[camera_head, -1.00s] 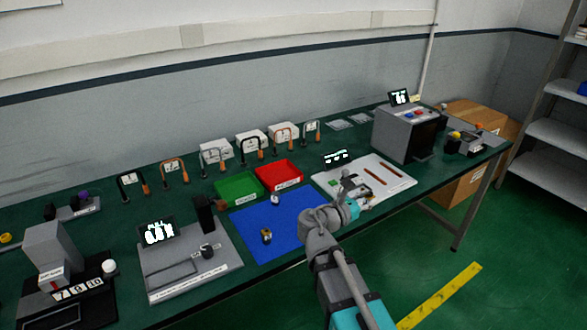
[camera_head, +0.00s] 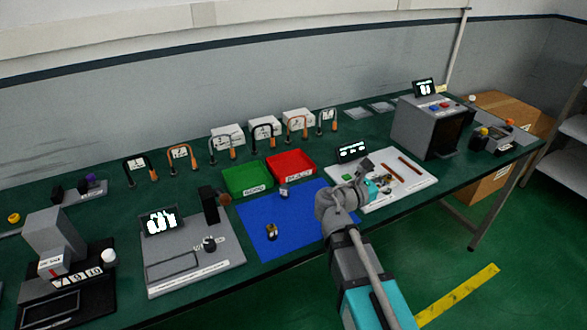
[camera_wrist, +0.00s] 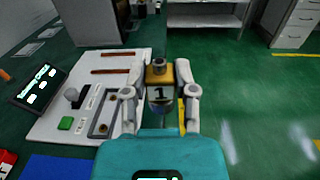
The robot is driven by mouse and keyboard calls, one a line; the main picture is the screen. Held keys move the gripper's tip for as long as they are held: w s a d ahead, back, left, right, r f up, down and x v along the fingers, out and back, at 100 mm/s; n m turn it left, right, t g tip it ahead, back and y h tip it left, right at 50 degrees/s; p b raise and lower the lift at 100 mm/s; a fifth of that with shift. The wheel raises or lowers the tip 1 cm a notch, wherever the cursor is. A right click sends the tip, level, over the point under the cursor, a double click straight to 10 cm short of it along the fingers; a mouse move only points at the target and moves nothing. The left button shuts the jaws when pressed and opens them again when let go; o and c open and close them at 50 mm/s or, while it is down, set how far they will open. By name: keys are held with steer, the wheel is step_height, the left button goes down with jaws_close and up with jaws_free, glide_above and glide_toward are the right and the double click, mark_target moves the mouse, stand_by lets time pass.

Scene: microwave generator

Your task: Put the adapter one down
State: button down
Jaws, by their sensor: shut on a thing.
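The adapter one (camera_wrist: 160,88) has a brass-yellow top, a grey knob and a pale band marked "1". In the wrist view it is upright between the two fingers of my gripper (camera_wrist: 161,80), which is shut on it. In the head view my gripper (camera_head: 377,188) is at the front edge of the white board on the table. The adapter is too small there to tell apart clearly. The wrist view shows green floor beyond it on the right and the white board (camera_wrist: 112,60) on the left.
The blue mat (camera_head: 300,222) holds a small brass-and-dark part (camera_head: 271,232) and another small part (camera_head: 283,192). Green (camera_head: 246,180) and red (camera_head: 291,164) bins stand behind it. A grey box machine (camera_head: 427,128) stands to the right of the white board.

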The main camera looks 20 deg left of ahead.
steer(key=shift+w+a+n+t+y, duration=0.3)
steer(key=shift+w+a, duration=0.05)
steer(key=shift+a, duration=0.15)
steer(key=w+a+n+t+y, duration=0.1)
steer(key=a+n+y, duration=1.1)
steer(key=a+y, duration=0.6)
steer(key=a, duration=0.6)
steer(key=shift+w+a+f+y, duration=0.25)
steer(key=shift+w+a+y, duration=0.05)
steer(key=shift+w, duration=0.05)
steer(key=shift+w+b, duration=0.1)
steer(key=shift+b, duration=0.2)
steer(key=w+a+f+b, duration=0.1)
steer(key=w+f+b, duration=0.1)
steer(key=w, duration=0.1)
steer(key=w+a+f+b, duration=0.1)
steer(key=w+f+b, duration=0.2)
steer(key=w, duration=0.1)
steer(key=w+a+f+b, duration=0.2)
steer(key=w+f, duration=0.1)
steer(key=w, duration=0.1)
steer(key=shift+w+b, duration=0.1)
steer(key=shift+b, duration=0.3)
steer(key=shift+w+a+f+b, duration=0.2)
steer(key=shift+w+f+b, duration=0.35)
